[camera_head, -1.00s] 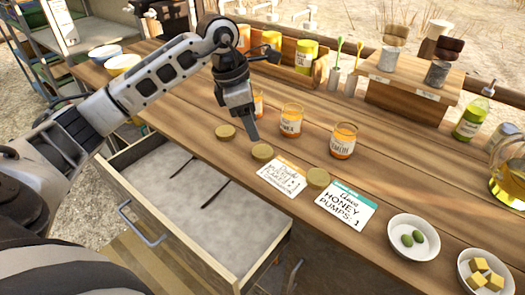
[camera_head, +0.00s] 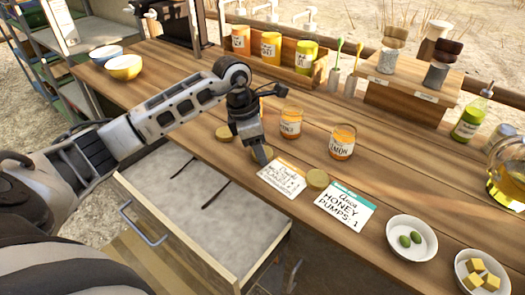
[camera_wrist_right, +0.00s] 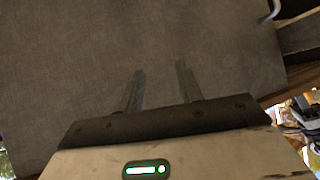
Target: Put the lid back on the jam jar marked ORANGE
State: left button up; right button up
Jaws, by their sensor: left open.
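Two open glass jars of orange jam stand on the wooden counter. The middle jar (camera_head: 290,122) has a label too small to read surely; the right jar (camera_head: 342,142) reads LEMON. Three round golden lids lie in front: a left lid (camera_head: 224,133), a middle lid (camera_head: 257,152) partly hidden by my left gripper, and a right lid (camera_head: 318,179). My left gripper (camera_head: 263,160) is open, pointing down at the middle lid; whether it touches the lid I cannot tell. My right gripper (camera_wrist_right: 160,70) is open and empty over a plain grey surface.
A handwritten card (camera_head: 281,178) and a HONEY PUMPS card (camera_head: 345,208) lie near the front edge. A bowl with green olives (camera_head: 412,238) and a bowl of yellow cubes (camera_head: 480,274) stand right. An open drawer (camera_head: 188,196) juts out below. A jar rack (camera_head: 290,65) stands behind.

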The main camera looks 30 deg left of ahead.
pick_arm(q)
jog(key=shift+c, duration=0.3)
jog(key=c, duration=0.5)
jog(key=shift+r, duration=0.1)
jog(key=shift+r, duration=0.25)
notch_tip(320, 180, up, 3)
jog(key=shift+f+b, duration=0.15)
jog(key=shift+b, duration=0.25)
jog(key=shift+s+a+r+b, duration=0.15)
jog(key=shift+s+r+b, duration=0.35)
jog(key=shift+s+r, duration=1.5)
jog(key=shift+s+a+r+b, duration=0.15)
jog(key=shift+s+r+b, duration=0.3)
jog(key=shift+s+r, duration=1.5)
jog(key=shift+s+a+r+b, duration=0.15)
jog(key=shift+s+r+b, duration=0.55)
jog(key=shift+s, duration=2.35)
